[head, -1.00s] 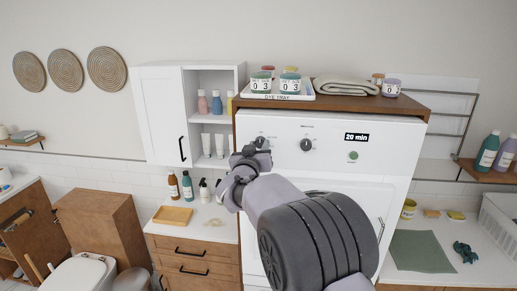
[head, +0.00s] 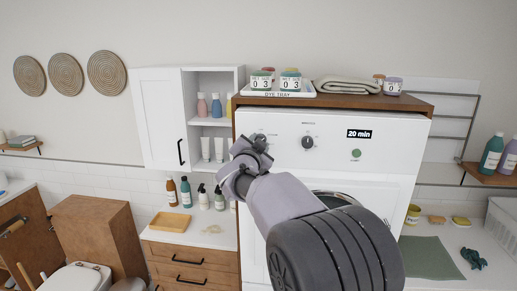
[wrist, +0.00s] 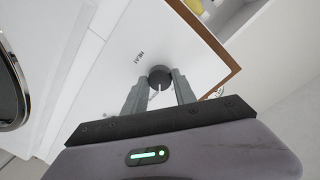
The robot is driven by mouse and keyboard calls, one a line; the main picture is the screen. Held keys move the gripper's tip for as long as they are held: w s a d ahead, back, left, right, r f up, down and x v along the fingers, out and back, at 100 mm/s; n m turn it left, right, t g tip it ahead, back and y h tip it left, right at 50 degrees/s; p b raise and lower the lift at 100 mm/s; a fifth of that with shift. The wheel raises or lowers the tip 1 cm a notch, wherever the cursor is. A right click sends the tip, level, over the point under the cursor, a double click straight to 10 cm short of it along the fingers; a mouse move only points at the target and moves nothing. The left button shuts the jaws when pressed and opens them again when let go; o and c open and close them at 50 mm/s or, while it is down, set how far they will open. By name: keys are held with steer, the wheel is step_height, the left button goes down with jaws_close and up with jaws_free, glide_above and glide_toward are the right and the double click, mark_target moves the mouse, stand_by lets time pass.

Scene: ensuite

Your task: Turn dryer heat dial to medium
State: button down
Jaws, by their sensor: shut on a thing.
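The white dryer (head: 390,135) stands in front of me with its control panel facing me. My gripper (head: 258,143) is at the left end of this panel in the head view and hides most of the heat dial. In the wrist view the dark round heat dial (wrist: 160,75) sits between the two fingertips of my gripper (wrist: 160,88), which are shut on it. A pale pointer line on the dial points toward the gripper. The word HEAT is printed beside the dial. The other panel marks are too small or covered to read.
A second dial (head: 308,142), a display (head: 359,134) reading 20 min and a green button (head: 356,154) are right of my gripper. A dye tray (head: 278,92) with jars and a folded towel (head: 347,85) lie on the wooden top. A white cabinet (head: 160,115) stands close on the left.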

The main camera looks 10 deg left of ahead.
steer(key=shift+m+b, duration=0.35)
steer(key=shift+m, duration=0.45)
steer(key=c, duration=1)
jaws_free()
steer(key=s+b, duration=0.1)
steer(key=s, duration=0.4)
steer(key=s+b, duration=0.1)
steer(key=s, duration=0.5)
steer(key=s+a+r+b, duration=0.1)
steer(key=s, duration=0.5)
steer(key=shift+s, duration=0.25)
